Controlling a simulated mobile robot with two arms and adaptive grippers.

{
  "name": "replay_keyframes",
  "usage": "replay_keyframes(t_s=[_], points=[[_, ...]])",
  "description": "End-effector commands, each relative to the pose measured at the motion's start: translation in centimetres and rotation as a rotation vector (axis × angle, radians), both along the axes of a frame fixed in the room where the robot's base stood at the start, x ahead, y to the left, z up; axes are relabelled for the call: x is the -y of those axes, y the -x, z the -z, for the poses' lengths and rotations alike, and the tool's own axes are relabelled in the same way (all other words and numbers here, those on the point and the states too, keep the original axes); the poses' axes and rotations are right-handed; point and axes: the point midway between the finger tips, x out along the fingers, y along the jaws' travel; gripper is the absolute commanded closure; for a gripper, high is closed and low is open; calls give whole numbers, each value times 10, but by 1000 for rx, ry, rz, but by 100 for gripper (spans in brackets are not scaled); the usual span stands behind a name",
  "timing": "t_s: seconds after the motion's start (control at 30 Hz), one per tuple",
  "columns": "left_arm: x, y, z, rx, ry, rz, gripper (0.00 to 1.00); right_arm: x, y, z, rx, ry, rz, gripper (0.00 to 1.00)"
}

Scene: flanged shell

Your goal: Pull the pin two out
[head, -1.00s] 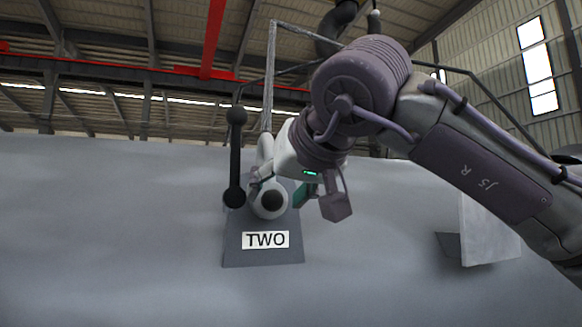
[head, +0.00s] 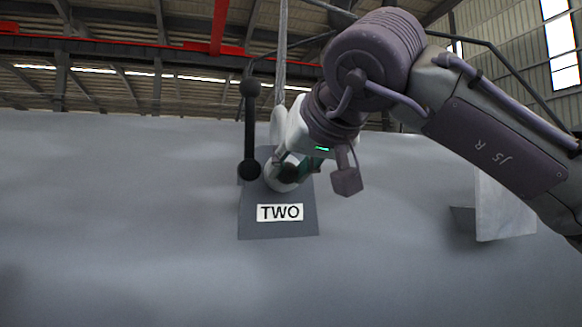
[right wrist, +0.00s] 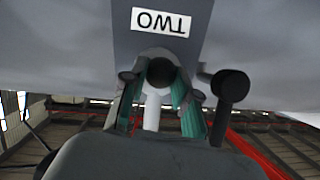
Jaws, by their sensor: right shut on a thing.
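A grey bracket (head: 255,226) with the label TWO stands on a large grey curved surface. Pin two (right wrist: 161,71) shows in the right wrist view as a dark round end between green finger pads, below the upside-down label. In the head view a pale rounded part (head: 272,183) sits above the label, partly covered by the fingers. My right gripper (head: 294,170) is shut on the pin there; it also shows in the right wrist view (right wrist: 158,88). How deep the pin sits is hidden. My left gripper is not in view.
A black bar with ball ends (head: 250,130) stands close left of the gripper; it shows at the right in the right wrist view (right wrist: 231,86). A pale plate (head: 503,209) juts from the surface at right. The surface left of the bracket is clear.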

Motion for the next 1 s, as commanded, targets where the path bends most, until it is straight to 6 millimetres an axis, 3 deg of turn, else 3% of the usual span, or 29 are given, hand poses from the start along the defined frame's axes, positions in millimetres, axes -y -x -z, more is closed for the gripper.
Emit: replay_keyframes(t_s=[1.0], points=[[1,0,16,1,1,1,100,16,49,1,0,0,0,100]])
